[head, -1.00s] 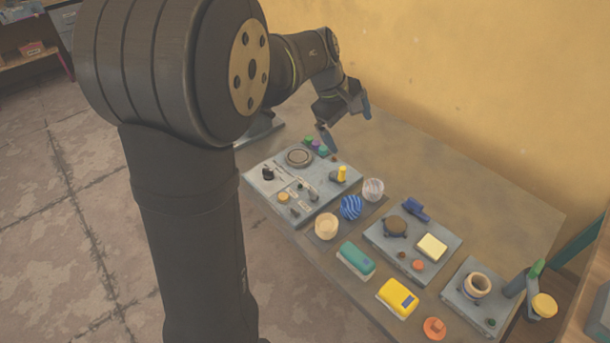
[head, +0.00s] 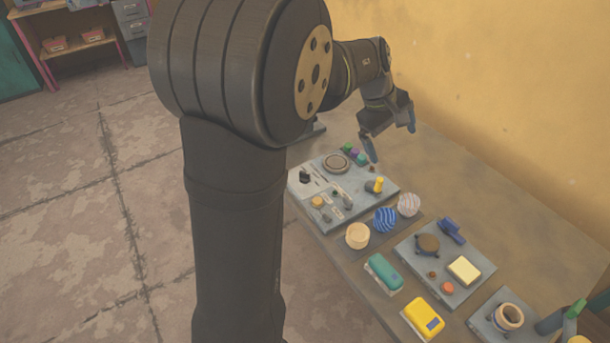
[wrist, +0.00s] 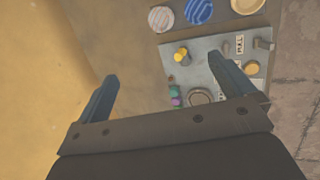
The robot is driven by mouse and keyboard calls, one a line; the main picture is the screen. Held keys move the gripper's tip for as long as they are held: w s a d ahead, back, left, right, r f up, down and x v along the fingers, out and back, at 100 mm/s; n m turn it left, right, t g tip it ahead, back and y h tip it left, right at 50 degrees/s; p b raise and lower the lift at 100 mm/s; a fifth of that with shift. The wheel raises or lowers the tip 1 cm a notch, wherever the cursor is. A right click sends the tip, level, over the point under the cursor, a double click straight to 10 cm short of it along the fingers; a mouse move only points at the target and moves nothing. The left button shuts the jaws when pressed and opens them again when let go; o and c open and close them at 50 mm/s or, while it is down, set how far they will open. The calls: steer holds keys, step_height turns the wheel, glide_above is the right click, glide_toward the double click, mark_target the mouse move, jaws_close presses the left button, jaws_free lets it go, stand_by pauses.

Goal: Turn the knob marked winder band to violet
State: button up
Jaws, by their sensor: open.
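A grey control panel (head: 355,212) lies on the table and carries several controls. They include a black knob (head: 305,176), a round dark dial (head: 336,163), a yellow knob (head: 376,184) and an orange knob (head: 317,202). Green and purple pegs stand at its back edge. My gripper (head: 391,140) is open and empty, above and behind the panel. In the wrist view, the yellow knob (wrist: 181,55) shows beyond my open fingers (wrist: 167,72); the right finger hides part of the panel.
A yellow wall rises behind the table.

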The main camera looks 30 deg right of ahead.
steer(key=shift+w, duration=0.2)
steer(key=c, duration=0.3)
steer(key=w+a+m, duration=0.1)
steer(key=w, duration=0.2)
steer(key=w+a+f+m+y, duration=0.1)
steer(key=w+m, duration=0.1)
steer(key=w, duration=0.1)
steer(key=w+a+f+m+t, duration=0.1)
steer(key=w+a+m, duration=0.1)
steer(key=w, duration=0.2)
steer(key=shift+a+f+y, duration=0.1)
steer(key=shift+f+y, duration=0.1)
steer(key=shift+y, duration=0.2)
steer(key=c, duration=0.6)
steer(key=shift+o, duration=0.2)
steer(key=w+a+f+m+t+y, duration=0.1)
steer(key=w+a+f+m+y, duration=0.1)
steer(key=w+a+m, duration=0.65)
steer(key=f+n, duration=0.1)
steer(key=f, duration=0.4)
steer(key=d+f+n, duration=0.1)
steer(key=f, duration=0.5)
steer(key=w+d+f+n, duration=0.1)
steer(key=f, duration=0.5)
steer(key=shift+w+f, duration=0.1)
steer(key=shift+c, duration=0.2)
steer(key=c, duration=0.9)
